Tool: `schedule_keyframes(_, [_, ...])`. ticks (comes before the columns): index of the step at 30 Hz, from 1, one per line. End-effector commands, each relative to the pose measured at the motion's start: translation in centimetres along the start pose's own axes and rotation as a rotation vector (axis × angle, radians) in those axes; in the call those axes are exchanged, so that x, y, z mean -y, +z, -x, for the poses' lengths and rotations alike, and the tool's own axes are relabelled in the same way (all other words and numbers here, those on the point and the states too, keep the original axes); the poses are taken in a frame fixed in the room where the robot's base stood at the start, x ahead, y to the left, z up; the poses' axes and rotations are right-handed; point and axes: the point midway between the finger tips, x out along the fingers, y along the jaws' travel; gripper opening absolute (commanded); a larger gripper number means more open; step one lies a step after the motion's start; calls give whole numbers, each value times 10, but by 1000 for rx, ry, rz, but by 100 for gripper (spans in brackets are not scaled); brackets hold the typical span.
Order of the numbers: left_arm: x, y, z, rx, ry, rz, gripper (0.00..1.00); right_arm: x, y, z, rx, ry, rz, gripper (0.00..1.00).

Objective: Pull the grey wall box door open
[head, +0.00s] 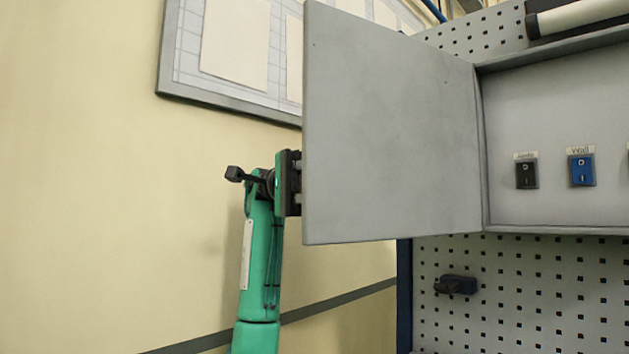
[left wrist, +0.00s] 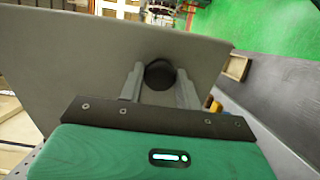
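The grey wall box door (head: 390,130) stands wide open, swung out to the left from its hinge side at the box (head: 555,115). Its inner face shows in the head view. Its outer face (left wrist: 75,55) fills much of the left wrist view, with a round black knob (left wrist: 160,74) on it. My left gripper (left wrist: 160,85) has one finger on each side of the knob and appears closed on it. In the head view the left gripper (head: 297,182) is at the door's far left edge, its fingertips partly hidden behind the door. My right gripper is not in view.
Inside the box are a black switch (head: 526,174) and a blue switch (head: 581,171). A perforated panel (head: 540,290) lies below, with a small dark blue fixture (head: 457,285). A framed board (head: 235,60) hangs on the cream wall behind my left arm.

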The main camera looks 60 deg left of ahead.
Motion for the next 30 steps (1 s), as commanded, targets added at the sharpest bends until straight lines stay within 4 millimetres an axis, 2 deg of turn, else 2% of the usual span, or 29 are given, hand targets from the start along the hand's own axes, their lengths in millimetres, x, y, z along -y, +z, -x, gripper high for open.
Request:
schedule_keyframes(1, [1, -1, -1, 2, -3, 2, 36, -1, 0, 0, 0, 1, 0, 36])
schedule_keyframes(4, [1, -1, -1, 2, -3, 2, 56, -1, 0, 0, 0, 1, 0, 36])
schedule_keyframes(13, [0, 0, 0, 1, -1, 1, 56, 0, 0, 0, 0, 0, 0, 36])
schedule_keyframes(17, [0, 0, 9, 0, 0, 0, 56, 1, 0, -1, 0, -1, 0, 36])
schedule_keyframes(20, [0, 0, 23, 0, 1, 0, 56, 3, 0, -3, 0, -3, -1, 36])
schedule_keyframes(30, [-1, 0, 87, 1, 2, 1, 56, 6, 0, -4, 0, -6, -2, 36])
